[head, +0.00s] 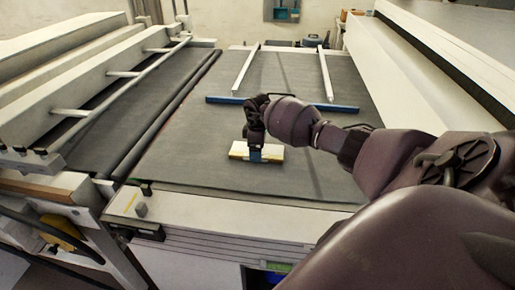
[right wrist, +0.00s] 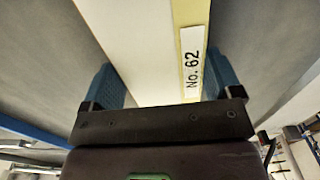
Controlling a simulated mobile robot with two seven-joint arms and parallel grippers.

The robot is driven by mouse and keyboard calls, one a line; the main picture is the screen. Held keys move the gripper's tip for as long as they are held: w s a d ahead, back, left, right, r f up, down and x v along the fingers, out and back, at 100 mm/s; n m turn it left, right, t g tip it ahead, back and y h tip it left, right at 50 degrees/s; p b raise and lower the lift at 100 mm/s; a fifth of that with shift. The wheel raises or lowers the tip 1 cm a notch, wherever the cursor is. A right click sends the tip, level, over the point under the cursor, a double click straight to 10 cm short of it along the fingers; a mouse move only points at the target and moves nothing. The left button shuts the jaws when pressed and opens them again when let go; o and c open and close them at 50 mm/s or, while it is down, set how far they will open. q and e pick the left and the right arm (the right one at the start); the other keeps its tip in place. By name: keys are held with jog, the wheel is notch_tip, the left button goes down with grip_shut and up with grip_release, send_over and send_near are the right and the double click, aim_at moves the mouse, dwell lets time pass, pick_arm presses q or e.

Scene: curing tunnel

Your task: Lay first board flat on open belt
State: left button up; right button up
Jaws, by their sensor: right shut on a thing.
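The board (head: 272,152) is a small pale slab with a yellow edge, over the near part of the dark grey belt (head: 205,165). My right gripper (head: 256,157) reaches down from above and is shut on it, with a blue finger across its near side. In the right wrist view, the white board (right wrist: 140,40) lies between the two blue fingers of the right gripper (right wrist: 165,85), and its yellow strip bears a label, "No. 62". The board looks about level; I cannot tell whether it touches the belt. My left gripper is not in view.
A blue bar (head: 225,100) with two white rails crosses the belt behind the board. A long white housing (head: 425,60) flanks the right side, and a white-railed frame (head: 85,85) the left. A pale front beam (head: 230,212) edges the belt. Bare belt surrounds the board.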

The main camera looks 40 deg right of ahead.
jog(key=o, duration=0.8)
jog(key=shift+f, duration=0.1)
notch_tip(320, 180, up, 12)
jog(key=shift+r, duration=0.2)
